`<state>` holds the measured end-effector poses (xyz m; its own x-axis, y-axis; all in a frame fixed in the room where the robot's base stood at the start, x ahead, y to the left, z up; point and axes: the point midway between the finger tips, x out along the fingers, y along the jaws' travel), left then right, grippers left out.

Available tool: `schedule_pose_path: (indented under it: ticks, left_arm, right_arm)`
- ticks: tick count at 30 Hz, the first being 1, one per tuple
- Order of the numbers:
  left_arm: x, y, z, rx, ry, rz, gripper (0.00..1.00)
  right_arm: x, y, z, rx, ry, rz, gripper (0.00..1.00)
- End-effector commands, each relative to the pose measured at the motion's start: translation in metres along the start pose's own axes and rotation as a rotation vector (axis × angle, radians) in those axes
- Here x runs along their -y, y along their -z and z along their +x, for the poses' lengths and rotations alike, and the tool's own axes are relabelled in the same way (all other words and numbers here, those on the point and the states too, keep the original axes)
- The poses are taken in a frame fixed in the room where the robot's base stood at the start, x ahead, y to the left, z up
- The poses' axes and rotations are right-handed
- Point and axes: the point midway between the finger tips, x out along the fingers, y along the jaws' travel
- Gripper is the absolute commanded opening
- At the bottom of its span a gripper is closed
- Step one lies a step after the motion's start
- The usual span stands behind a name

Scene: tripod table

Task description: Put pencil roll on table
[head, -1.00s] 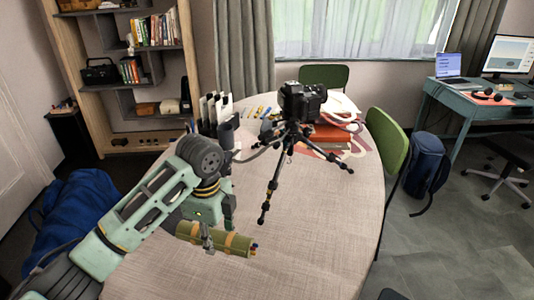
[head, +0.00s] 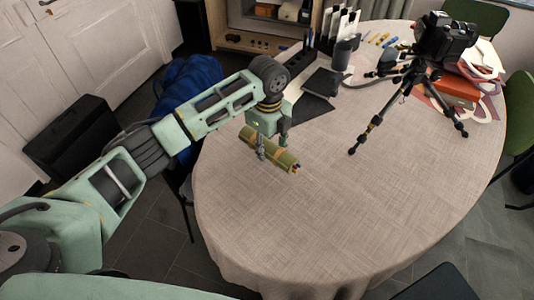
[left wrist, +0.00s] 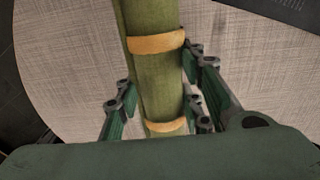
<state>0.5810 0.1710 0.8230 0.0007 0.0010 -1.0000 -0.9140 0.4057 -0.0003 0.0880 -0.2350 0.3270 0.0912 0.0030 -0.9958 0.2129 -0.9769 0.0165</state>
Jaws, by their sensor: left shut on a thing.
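The pencil roll (head: 280,158) is an olive-green cylinder with tan straps and pencil tips showing at its right end. My left gripper (head: 272,150) is shut on it near its middle, at the left part of the round table (head: 320,225). In the left wrist view the roll (left wrist: 158,75) runs between the two fingers of the left gripper (left wrist: 158,105), with the cloth-covered table (left wrist: 70,60) behind it. I cannot tell whether the roll touches the table or hangs just above it. My right gripper is not in view.
A camera on a black tripod (head: 398,98) stands at the table's back right, beside orange-red books (head: 455,92). A dark cup (head: 342,55), a dark flat item (head: 308,108) and upright white holders (head: 345,25) are at the back. The table's front and middle are clear.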

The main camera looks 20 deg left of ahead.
Motion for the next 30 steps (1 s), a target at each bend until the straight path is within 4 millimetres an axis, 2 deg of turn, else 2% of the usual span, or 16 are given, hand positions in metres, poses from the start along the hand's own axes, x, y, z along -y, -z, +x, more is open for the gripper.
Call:
schedule_pose_path:
  ticks: [5,12,24,25,30]
  left_arm:
    - [-0.002,-0.005,0.009,-0.001,0.0,0.001,0.05]
    - [-0.002,-0.005,0.041,-0.001,-0.002,-0.001,0.05]
    - [-0.001,-0.005,0.047,0.0,0.001,0.001,0.05]
    - [-0.001,-0.005,0.047,0.0,0.001,0.001,0.38]
    - [-0.002,-0.005,0.047,0.0,0.001,0.001,0.53]
  right_arm:
    - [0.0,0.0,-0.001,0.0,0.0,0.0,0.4]
    - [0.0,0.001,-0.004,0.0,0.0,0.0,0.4]
    - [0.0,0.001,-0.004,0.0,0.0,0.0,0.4]
    - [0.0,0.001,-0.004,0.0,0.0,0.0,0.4]
    - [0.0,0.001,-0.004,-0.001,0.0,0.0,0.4]
